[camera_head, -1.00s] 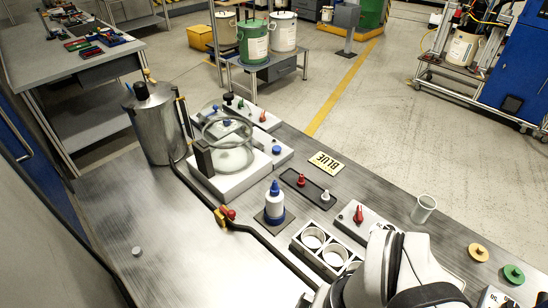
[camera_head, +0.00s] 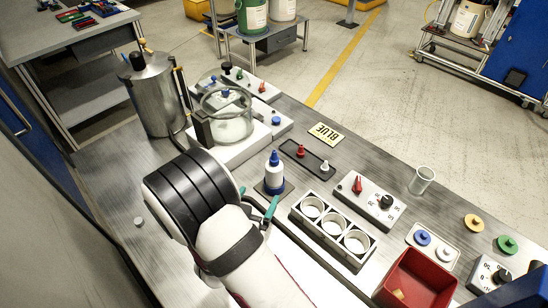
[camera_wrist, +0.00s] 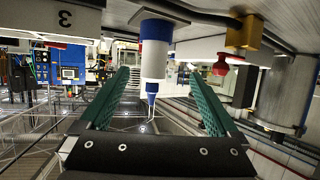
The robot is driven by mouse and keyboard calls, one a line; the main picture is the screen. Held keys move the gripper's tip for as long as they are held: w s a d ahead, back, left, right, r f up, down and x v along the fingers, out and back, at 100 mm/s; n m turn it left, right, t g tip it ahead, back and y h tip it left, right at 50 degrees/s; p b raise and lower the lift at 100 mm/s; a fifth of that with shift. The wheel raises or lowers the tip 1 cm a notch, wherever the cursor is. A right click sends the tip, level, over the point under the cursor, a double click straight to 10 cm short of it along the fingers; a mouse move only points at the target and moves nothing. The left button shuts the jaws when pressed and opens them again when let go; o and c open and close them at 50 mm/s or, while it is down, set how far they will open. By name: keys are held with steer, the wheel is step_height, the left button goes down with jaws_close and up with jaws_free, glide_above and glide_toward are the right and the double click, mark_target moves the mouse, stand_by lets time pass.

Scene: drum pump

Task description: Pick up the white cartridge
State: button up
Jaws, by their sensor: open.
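A white bottle-like cartridge (camera_head: 274,172) with a blue cap and blue base stands upright on a dark square pad (camera_head: 262,189), mid-bench. My gripper (camera_head: 258,196) is open, its two green fingers just in front of the cartridge in the head view. In the wrist view the picture is upside down. There the cartridge (camera_wrist: 154,60) shows between the fingers of my gripper (camera_wrist: 153,76), its nozzle pointing down in the picture. The jaws are not closed on it. Whether it is fully between the fingertips or just beyond them I cannot tell.
A glass vessel (camera_head: 228,122) on a white base and a metal tank (camera_head: 157,105) stand behind left. A dark tray (camera_head: 306,158) with red and white pegs, a three-ring holder (camera_head: 333,228) and a red bin (camera_head: 418,280) lie to the right. The front-left bench is mostly clear.

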mark_target(277, 171)
steer(key=x, duration=1)
steer(key=d+x, duration=0.1)
steer(key=x, duration=0.4)
steer(key=shift+s, duration=0.2)
steer(key=shift+a+r, duration=0.1)
jaws_close()
